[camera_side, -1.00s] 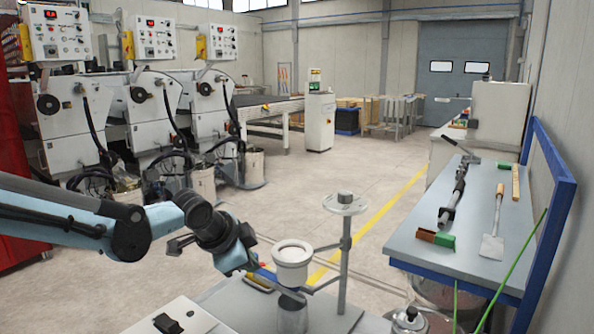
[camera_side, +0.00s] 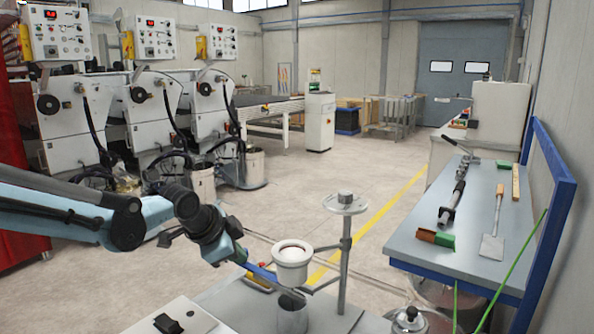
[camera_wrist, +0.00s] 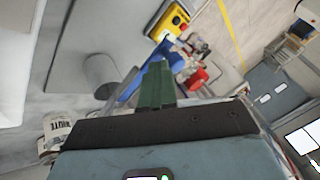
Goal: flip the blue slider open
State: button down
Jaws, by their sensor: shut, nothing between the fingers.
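The blue slider (camera_side: 264,273) is a slanted blue strip beside and below the white funnel-like cup (camera_side: 292,263) in the side view. In the wrist view, blue parts (camera_wrist: 132,88) show just beyond my fingers. My gripper (camera_side: 242,259) is at the upper left end of the blue strip in the side view. In the wrist view its green fingers (camera_wrist: 155,86) are together, with nothing held between them. The fingers hide part of the blue, and I cannot tell whether they touch it.
A grey metal stand (camera_side: 345,250) with a round top rises right of the cup. A grey cylinder (camera_wrist: 101,72) and a yellow box with a red button (camera_wrist: 171,20) show in the wrist view. A tool bench (camera_side: 412,240) stands at the right.

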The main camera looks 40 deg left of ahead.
jog(key=s+d+r, duration=0.3)
jog(key=s+r, duration=0.5)
jog(key=shift+s+d, duration=0.25)
jog(key=shift+s, duration=0.15)
dwell(0.4)
jog(key=s+f+n, duration=0.1)
jog(key=f+n, duration=0.1)
jog(key=s+a+f+n, duration=0.1)
jog(key=s+f+n, duration=0.1)
jog(key=f+n, duration=0.1)
jog(key=s+a+f+n, duration=0.1)
jog(key=f+n, duration=0.1)
jog(key=shift+s+f+n+h, duration=0.3)
jog(key=shift+n+h, duration=0.1)
jog(key=shift+w+r, duration=0.1)
jog(key=shift+r, duration=0.05)
